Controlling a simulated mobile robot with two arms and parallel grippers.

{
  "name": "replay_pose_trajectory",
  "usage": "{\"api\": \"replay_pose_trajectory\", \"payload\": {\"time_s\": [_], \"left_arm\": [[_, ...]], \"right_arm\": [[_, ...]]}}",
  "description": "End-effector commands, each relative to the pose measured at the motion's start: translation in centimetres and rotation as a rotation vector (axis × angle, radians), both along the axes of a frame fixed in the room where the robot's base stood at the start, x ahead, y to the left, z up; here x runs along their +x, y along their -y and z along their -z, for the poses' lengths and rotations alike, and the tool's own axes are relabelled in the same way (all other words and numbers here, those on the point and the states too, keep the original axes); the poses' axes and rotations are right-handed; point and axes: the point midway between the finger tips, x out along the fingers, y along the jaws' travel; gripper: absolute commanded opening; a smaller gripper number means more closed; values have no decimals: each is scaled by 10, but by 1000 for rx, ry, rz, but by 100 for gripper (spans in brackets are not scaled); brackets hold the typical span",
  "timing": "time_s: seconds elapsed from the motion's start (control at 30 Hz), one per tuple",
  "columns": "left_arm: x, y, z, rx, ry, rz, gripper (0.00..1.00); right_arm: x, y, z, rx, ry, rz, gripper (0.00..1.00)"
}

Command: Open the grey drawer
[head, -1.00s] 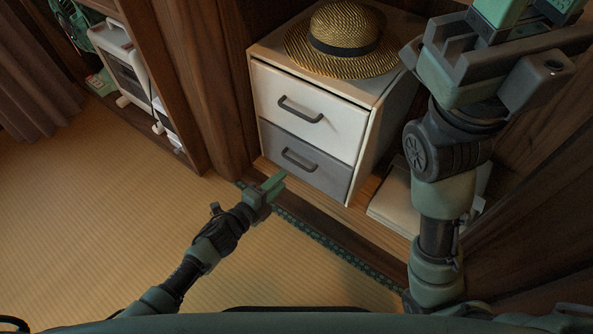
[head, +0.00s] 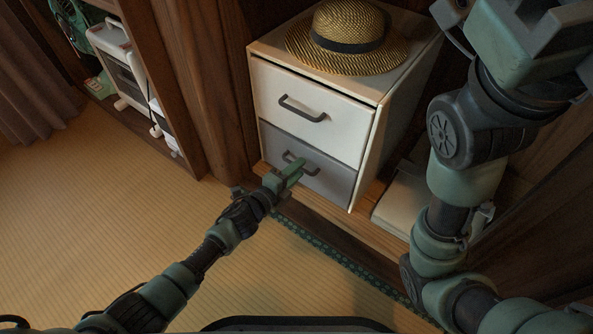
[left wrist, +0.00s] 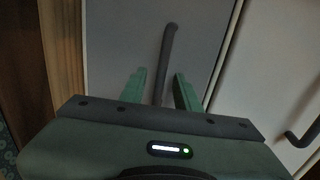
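The grey drawer (head: 332,182) is the lower one in a small white cabinet, and it is shut. Its dark bar handle (head: 314,171) is partly hidden by my left gripper (head: 298,168) in the head view. In the left wrist view the handle (left wrist: 169,55) runs down between the two green fingers of the left gripper (left wrist: 163,85), which are open with a gap on either side of it. The grey drawer front (left wrist: 125,40) fills the space behind. My right arm rises at the right of the head view; its gripper (head: 545,40) is cut off by the picture edge.
The white upper drawer (head: 325,95) is shut. A straw hat (head: 350,40) lies on the cabinet. A wooden post (head: 190,80) stands left of it, and a pale flat box (head: 405,205) lies to its right. Open tatami (head: 110,210) spreads at the left.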

Motion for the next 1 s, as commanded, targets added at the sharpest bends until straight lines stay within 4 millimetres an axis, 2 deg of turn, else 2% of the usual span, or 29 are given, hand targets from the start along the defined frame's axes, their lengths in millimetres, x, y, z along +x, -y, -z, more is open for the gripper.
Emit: {"api": "replay_pose_trajectory", "payload": {"time_s": [0.03, 0.1, 0.13, 1.0], "left_arm": [[0, 0, 0, 0, 0, 0, 24], [0, 0, 0, 0, 0, 0, 4], [0, 0, 0, 0, 0, 0, 0], [0, -1, 1, 1, -1, -1, 0]], "right_arm": [[0, 0, 0, 0, 0, 0, 33], [0, 0, 0, 0, 0, 0, 33], [0, 0, 0, 0, 0, 0, 33], [0, 0, 0, 0, -1, -1, 33]]}}
